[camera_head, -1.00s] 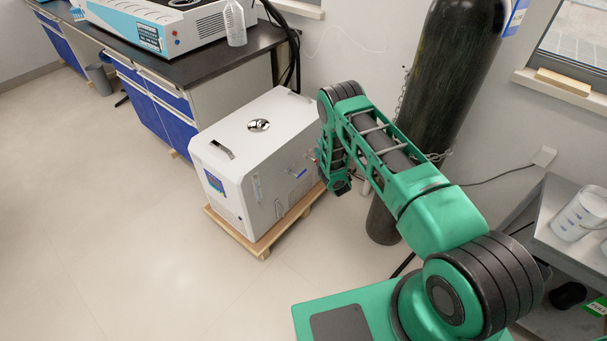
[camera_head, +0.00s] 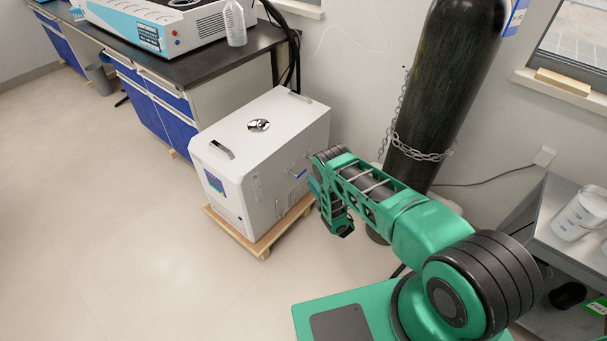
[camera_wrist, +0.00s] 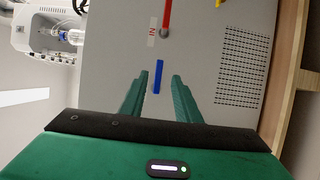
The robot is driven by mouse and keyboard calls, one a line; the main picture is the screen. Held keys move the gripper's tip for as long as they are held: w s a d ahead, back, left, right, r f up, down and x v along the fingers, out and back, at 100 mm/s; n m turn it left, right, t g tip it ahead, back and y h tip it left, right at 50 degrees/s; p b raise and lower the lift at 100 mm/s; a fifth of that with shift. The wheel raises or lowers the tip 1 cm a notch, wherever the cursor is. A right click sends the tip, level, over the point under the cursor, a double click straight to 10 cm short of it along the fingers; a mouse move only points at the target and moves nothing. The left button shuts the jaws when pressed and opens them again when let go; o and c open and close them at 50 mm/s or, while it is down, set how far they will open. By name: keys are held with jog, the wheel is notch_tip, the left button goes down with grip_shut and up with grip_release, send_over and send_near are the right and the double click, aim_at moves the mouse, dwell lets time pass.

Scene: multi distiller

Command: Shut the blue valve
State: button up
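The blue valve (camera_wrist: 158,77) is a short blue lever on the grey side panel of the white machine (camera_head: 262,140). In the wrist view it stands lengthwise between the two fingertips, with a gap on both sides. It also shows as a small blue bar in the head view (camera_head: 299,174). My gripper (camera_wrist: 160,76) is open, its green fingers pointing at the panel on either side of the lever. No contact with the lever is visible. In the head view my gripper is beside the machine's right side, partly hidden by my arm.
A red valve lever (camera_wrist: 167,17) and the end of a yellow one (camera_wrist: 218,3) are on the same panel. A vent grille (camera_wrist: 242,67) is to the right. A dark gas cylinder (camera_head: 445,90) with a chain (camera_head: 420,152) stands behind my arm. Floor left of the machine is clear.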

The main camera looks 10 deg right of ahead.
aim_at(304, 171)
jog(key=x, duration=0.8)
grip_shut()
